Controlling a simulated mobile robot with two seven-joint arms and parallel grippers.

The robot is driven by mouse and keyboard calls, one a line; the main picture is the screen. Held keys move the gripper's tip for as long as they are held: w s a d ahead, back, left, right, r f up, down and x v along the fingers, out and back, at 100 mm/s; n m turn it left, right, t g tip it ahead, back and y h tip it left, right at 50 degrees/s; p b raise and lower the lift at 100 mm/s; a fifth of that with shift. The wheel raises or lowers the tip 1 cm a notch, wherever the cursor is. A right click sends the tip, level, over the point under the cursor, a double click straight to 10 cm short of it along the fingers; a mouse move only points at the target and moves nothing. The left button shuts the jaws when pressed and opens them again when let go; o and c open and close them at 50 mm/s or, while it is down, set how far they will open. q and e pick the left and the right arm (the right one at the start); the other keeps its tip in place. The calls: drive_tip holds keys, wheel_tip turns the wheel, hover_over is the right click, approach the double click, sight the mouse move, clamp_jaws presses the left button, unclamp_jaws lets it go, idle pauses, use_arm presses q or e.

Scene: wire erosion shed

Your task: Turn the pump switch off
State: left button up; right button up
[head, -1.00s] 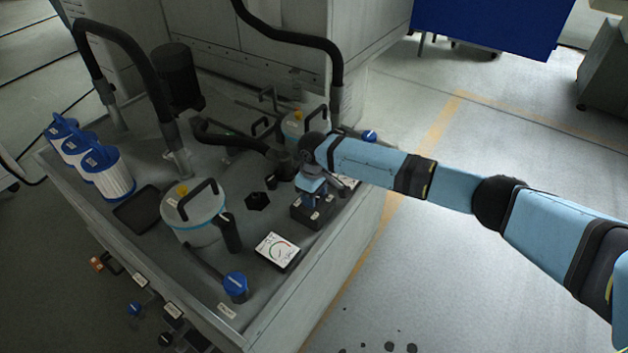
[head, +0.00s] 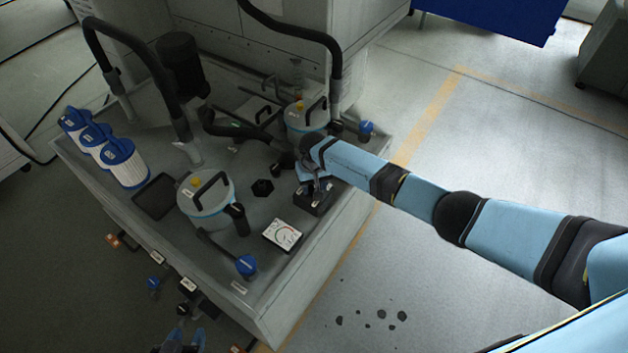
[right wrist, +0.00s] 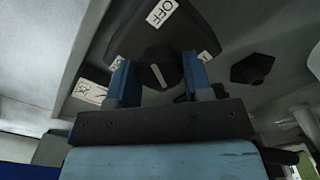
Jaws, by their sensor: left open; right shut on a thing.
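The pump switch is a black box (head: 308,208) near the right side of the tray-like bench top. In the right wrist view its round black knob (right wrist: 158,68) carries a white pointer line, slightly tilted. An "OFF" label (right wrist: 162,12) is on the box, and another white label is partly hidden by a finger. My right gripper (head: 318,186) is at the switch from above, its two blue fingers (right wrist: 158,80) on either side of the knob and shut on it. My left gripper (head: 184,342) is open and empty at the bottom edge, below the bench front.
Two lidded canisters (head: 205,212) and (head: 306,116), a white gauge (head: 283,235), a blue-handled valve (head: 245,265) and several blue-capped filters (head: 124,164) stand on the bench. Black hoses (head: 160,80) arch over it. The floor (head: 460,160) to the right is clear.

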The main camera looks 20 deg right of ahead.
sight(314, 186)
idle(0.5)
drive_tip(key=o, duration=0.9)
wheel_tip(314, 186, up, 14)
drive_tip(key=shift+f+p, duration=0.1)
drive_tip(key=shift+p, duration=0.65)
